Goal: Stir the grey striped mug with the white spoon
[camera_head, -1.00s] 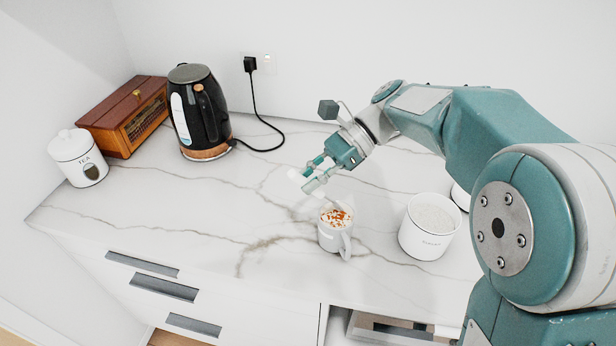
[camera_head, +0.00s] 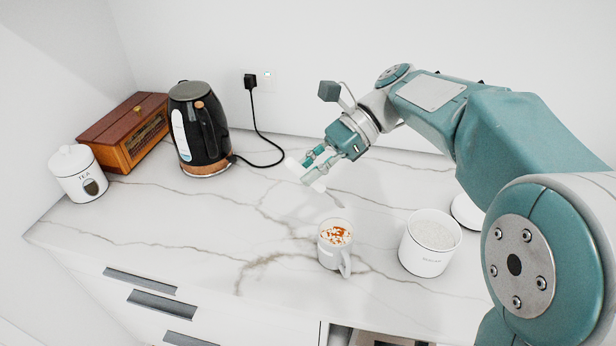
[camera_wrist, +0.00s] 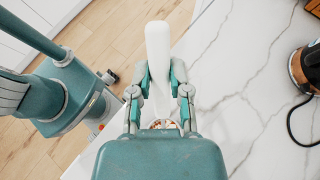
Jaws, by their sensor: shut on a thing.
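The mug (camera_head: 329,257) is pale and stands upright on the counter, its handle toward the front right. It holds a white froth with orange-brown sprinkles; I cannot clearly make out stripes. My gripper (camera_head: 312,168) is shut on the white spoon (camera_head: 293,166), behind and above the mug. The spoon's lower end slants down to the right, above the mug's rim and apparently clear of it. In the wrist view the spoon's broad pale handle (camera_wrist: 158,42) sits between both fingers (camera_wrist: 159,78). There, a bit of froth shows below the fingers, and the rest of the mug is hidden.
A white canister (camera_head: 424,258) of pale powder stands right of the mug, with a round white lid (camera_head: 463,208) behind it. A black kettle (camera_head: 203,140), wooden box (camera_head: 130,130) and tea jar (camera_head: 78,175) stand left. The marble counter (camera_head: 200,220) between is clear.

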